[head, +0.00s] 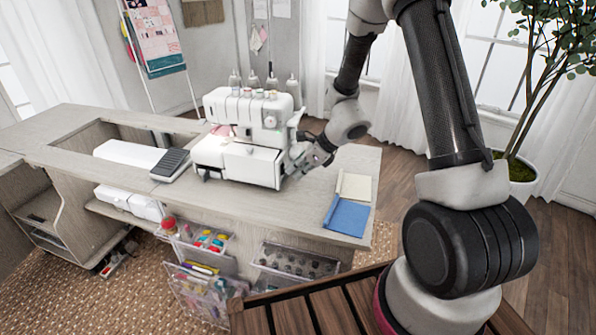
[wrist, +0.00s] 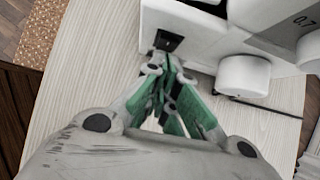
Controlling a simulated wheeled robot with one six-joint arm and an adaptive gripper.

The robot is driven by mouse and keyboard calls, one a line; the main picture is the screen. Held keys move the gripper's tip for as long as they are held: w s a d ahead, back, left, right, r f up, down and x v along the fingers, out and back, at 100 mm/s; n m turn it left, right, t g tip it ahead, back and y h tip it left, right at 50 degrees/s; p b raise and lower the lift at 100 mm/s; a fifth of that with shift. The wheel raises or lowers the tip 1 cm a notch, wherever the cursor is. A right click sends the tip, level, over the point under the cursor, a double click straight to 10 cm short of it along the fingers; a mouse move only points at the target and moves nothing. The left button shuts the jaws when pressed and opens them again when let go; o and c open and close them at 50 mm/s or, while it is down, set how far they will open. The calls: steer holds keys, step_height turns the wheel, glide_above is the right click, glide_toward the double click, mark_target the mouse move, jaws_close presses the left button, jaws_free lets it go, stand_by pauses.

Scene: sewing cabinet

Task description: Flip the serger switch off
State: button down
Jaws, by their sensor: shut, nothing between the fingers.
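The white serger (head: 245,135) stands on the cabinet top (head: 350,160) in the head view. In the wrist view its white body (wrist: 200,35) fills the top, with a small black switch (wrist: 168,41) on its side and a round white knob (wrist: 243,76) to the right. My gripper (head: 298,170) is at the right side of the serger. In the wrist view my gripper (wrist: 167,62) is shut and empty, its fingertips close together just below the black switch. I cannot tell whether they touch it, nor which way the switch is set.
A blue cloth (head: 347,216) and a cream cloth (head: 355,187) lie to the right of the serger. A white machine with a dark pedal (head: 170,165) is at its left. Clear bins (head: 205,290) hang on the cabinet front. Thread cones (head: 272,82) stand behind the serger.

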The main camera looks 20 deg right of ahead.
steer(key=shift+w+a+f, duration=0.1)
steer(key=shift+a+f, duration=0.05)
steer(key=shift+a, duration=0.1)
steer(key=shift+d, duration=0.1)
steer(key=shift+r, duration=0.9)
steer(key=shift+d, duration=0.15)
steer(key=s+d+f+v, duration=0.1)
steer(key=v, duration=1.1)
steer(key=shift+s+d, duration=0.2)
steer(key=shift+d, duration=0.25)
